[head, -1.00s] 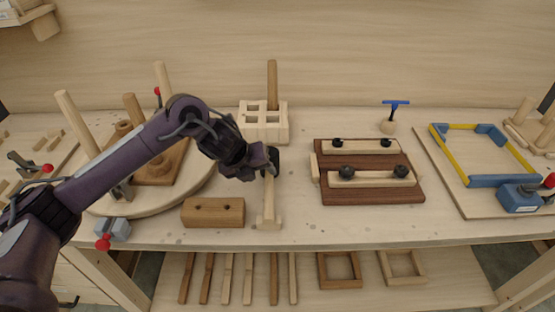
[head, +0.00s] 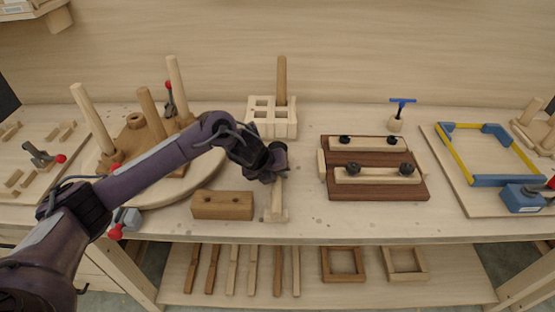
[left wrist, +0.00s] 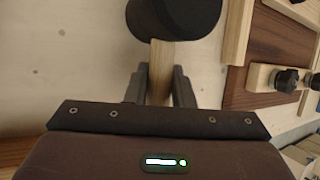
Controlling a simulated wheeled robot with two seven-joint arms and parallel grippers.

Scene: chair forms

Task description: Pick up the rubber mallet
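The rubber mallet shows in the left wrist view as a black round head (left wrist: 172,18) with a pale wooden handle (left wrist: 160,65) running toward my wrist. My left gripper (left wrist: 160,80) has one finger on each side of the handle, close against it, just short of the head. In the head view my left gripper (head: 272,165) covers most of the mallet. Below it a pale wooden piece (head: 277,197) runs toward the front edge and ends at a pale crosspiece. Whether the mallet still touches its support is hidden. My right gripper is out of view.
A pale slotted block (head: 272,118) with an upright stick stands behind. A dark board with clamped bars (head: 376,196) lies right. A round board with pegs (head: 135,192) is at left.

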